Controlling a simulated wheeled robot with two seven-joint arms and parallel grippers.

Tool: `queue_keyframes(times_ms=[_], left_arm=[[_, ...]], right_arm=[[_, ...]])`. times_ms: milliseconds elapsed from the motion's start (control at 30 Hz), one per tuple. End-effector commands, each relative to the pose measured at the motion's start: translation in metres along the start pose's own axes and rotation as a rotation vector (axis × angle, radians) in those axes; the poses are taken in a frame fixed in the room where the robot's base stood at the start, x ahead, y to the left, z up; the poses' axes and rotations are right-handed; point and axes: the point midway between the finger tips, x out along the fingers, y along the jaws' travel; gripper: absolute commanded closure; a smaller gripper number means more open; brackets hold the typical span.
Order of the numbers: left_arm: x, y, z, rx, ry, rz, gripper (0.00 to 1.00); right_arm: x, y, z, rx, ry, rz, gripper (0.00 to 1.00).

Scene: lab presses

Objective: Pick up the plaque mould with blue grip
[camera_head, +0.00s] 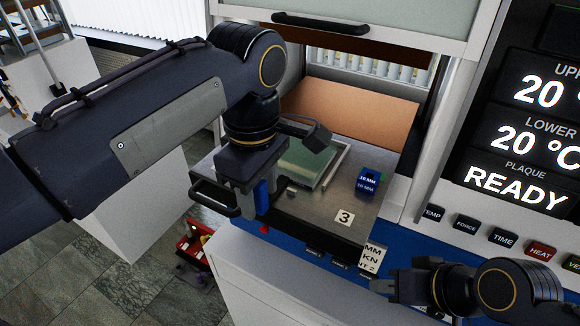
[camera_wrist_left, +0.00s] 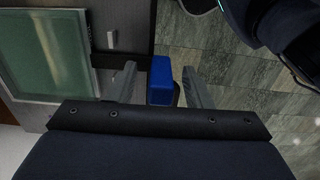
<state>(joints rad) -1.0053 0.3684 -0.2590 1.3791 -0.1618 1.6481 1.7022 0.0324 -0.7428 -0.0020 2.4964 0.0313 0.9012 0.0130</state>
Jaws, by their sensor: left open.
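The plaque mould (camera_head: 330,170) is a flat metal frame with a pale green square face. It lies on the grey metal plate of the press; its green face also shows at upper left in the left wrist view (camera_wrist_left: 60,50). Its blue grip (camera_wrist_left: 161,80) stands out from a dark bar at the mould's edge. My left gripper (camera_wrist_left: 159,72) is open, with one finger on each side of the blue grip and a gap on both sides. In the head view the blue grip (camera_head: 262,196) is partly hidden by the gripper. My right gripper (camera_head: 384,286) is at lower right, its finger gap unclear.
A blue block (camera_head: 368,182) marked in MM and a "3" label (camera_head: 344,217) sit on the metal plate. A black handle (camera_head: 213,200) is at its left. The press panel (camera_head: 525,130) reads READY. A red box (camera_head: 194,245) is on the floor.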

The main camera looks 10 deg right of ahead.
Motion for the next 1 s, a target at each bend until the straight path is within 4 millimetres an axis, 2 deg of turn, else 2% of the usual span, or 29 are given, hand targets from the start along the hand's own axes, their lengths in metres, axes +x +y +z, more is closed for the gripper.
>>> queue_keyframes(times_ms=[267, 633, 1000], left_arm=[[0.0054, -0.0001, 0.0001, 0.000, -0.001, 0.002, 0.55], [0.0052, -0.0001, 0.0001, 0.001, -0.001, 0.001, 1.00], [0.0051, -0.0001, 0.0001, 0.001, -0.001, 0.001, 1.00]], right_arm=[[0.0001, 0.0000, 0.0001, 0.000, 0.000, 0.000, 0.71], [0.0001, 0.0000, 0.0001, 0.000, 0.000, 0.000, 0.71], [0.0001, 0.0000, 0.0000, 0.000, 0.000, 0.000, 0.71]])
